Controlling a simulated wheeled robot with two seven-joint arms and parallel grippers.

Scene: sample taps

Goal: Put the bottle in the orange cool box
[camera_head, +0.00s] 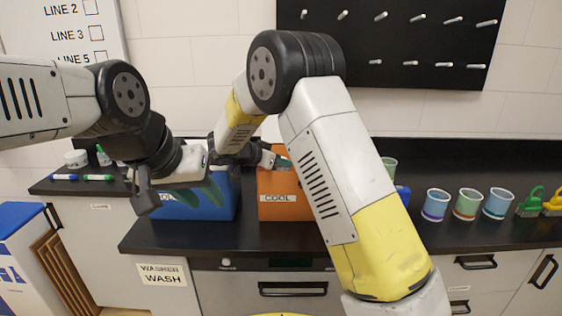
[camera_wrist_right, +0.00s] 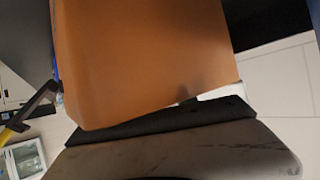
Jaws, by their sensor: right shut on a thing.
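The orange cool box (camera_head: 284,186), with a COOL label on its front, stands on the dark counter. Its orange wall (camera_wrist_right: 145,60) fills much of the right wrist view. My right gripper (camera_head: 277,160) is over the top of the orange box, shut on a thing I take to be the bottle. Only a small greenish bit of the bottle (camera_head: 284,163) shows; the rest is hidden. My left gripper (camera_head: 178,190) hangs in front of the blue box and looks open and empty.
A blue box (camera_head: 222,202) stands just left of the orange one. Several cups (camera_head: 467,203) and green and yellow clips (camera_head: 531,202) are at the right. Markers (camera_head: 97,177) lie at the left. My right arm hides part of the counter.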

